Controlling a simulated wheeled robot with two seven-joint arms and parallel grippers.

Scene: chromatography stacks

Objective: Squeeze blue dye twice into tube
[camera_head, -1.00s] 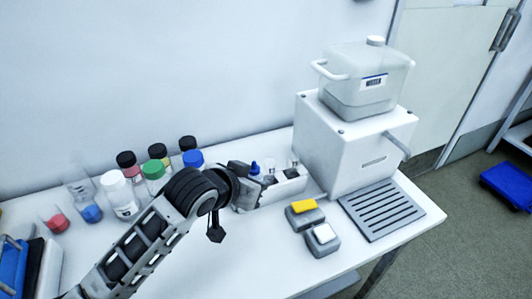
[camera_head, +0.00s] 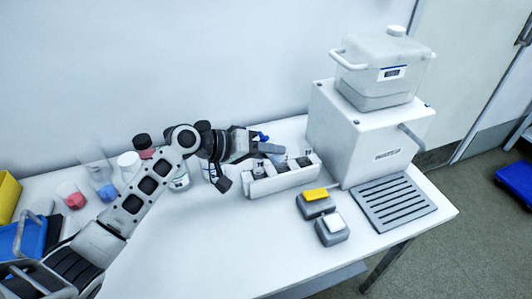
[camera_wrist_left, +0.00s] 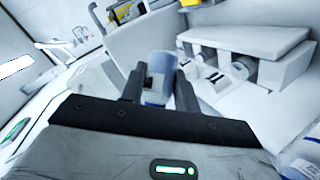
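My left gripper (camera_head: 262,148) is above the back of the white rack (camera_head: 285,182) on the table. A dropper bottle with a blue tip (camera_head: 263,136) shows at its fingers, off the rack and tilted. In the left wrist view the two fingers (camera_wrist_left: 160,88) close around the pale bottle body (camera_wrist_left: 160,70), which has a bluish tint. Clear glassware (camera_head: 298,160) stands at the rack's back right; I cannot tell which piece is the tube. The rack also shows in the left wrist view (camera_wrist_left: 250,40). My right gripper is not in view.
A white box machine (camera_head: 365,130) with a clear tank (camera_head: 385,70) stands right of the rack. A slotted grey tray (camera_head: 393,207) and yellow-topped (camera_head: 315,195) and white-topped (camera_head: 332,225) blocks lie in front. Bottles and a red beaker (camera_head: 71,196) stand left. The front table is clear.

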